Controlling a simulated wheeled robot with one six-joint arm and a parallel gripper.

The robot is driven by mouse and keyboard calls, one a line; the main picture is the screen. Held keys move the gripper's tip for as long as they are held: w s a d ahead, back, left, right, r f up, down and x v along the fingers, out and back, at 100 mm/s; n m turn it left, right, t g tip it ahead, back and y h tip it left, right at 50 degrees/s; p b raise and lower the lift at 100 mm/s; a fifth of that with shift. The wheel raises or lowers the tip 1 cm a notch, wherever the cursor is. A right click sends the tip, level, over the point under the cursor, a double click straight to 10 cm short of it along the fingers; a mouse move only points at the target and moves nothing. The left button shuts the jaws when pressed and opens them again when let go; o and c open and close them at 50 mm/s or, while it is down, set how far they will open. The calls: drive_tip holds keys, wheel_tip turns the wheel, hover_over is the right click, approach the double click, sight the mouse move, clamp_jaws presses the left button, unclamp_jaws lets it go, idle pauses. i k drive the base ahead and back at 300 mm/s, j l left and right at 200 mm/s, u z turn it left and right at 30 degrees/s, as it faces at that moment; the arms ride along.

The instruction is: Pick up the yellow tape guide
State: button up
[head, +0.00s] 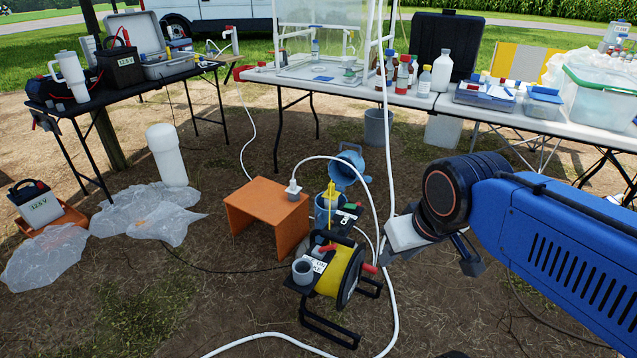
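A small upright yellow piece (331,193), which looks like the tape guide, stands at the mouth of a blue-grey cylinder (327,210) in the middle of the head view. Its lower part is hidden in or behind the cylinder's rim. My gripper (432,252) hangs to its right, clear of it, at the end of my blue arm. Its fingers look spread apart, with nothing visible between them.
A yellow-drum reel (341,272) with a black frame stands just in front of the cylinder. An orange stand (268,212) is to its left, and a blue jug (347,170) is behind. White hose (393,300) runs between my gripper and the reel. Loaded tables line the back.

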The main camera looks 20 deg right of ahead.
sight(334, 194)
drive_tip(key=u, duration=0.3)
drive_tip(key=i+l+u, duration=0.15)
drive_tip(key=l+u, duration=0.65)
drive_tip(key=l, duration=0.2)
drive_tip(key=l+u, duration=0.2)
drive_tip(key=l, duration=1)
drive_tip(key=k+l+u, duration=0.2)
drive_tip(key=l, duration=2.2)
